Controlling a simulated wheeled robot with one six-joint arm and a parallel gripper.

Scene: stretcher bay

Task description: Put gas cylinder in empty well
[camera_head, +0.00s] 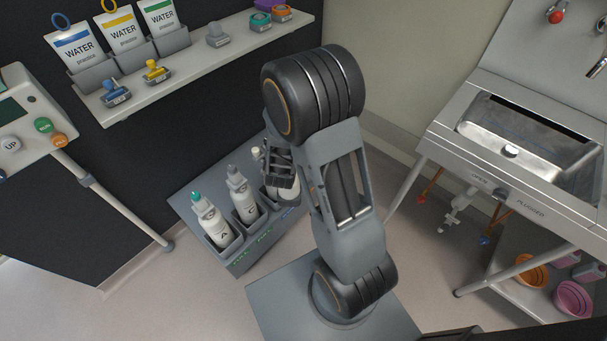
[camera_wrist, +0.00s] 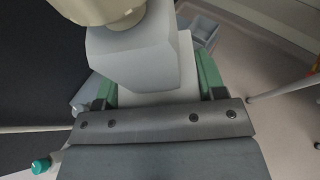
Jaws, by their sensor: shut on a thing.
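My gripper (camera_head: 280,172) is shut on a gas cylinder (camera_head: 289,195) with a white body and a cream cap, at the right part of the grey rack (camera_head: 184,202). In the wrist view, the jaws (camera_wrist: 155,95) with green pads close around its grey valve block (camera_wrist: 140,58), with the cream cap (camera_wrist: 105,10) above. The arm hides much of this cylinder and the rack there, so I cannot tell whether its base is inside a well. A teal-capped cylinder (camera_head: 213,222) and a grey-capped cylinder (camera_head: 243,200) stand upright in wells to the left.
A grey compartment (camera_wrist: 205,28) shows beyond the valve block. A control panel on a stand (camera_head: 30,115) is at the left. A steel sink unit (camera_head: 530,135) stands at the right.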

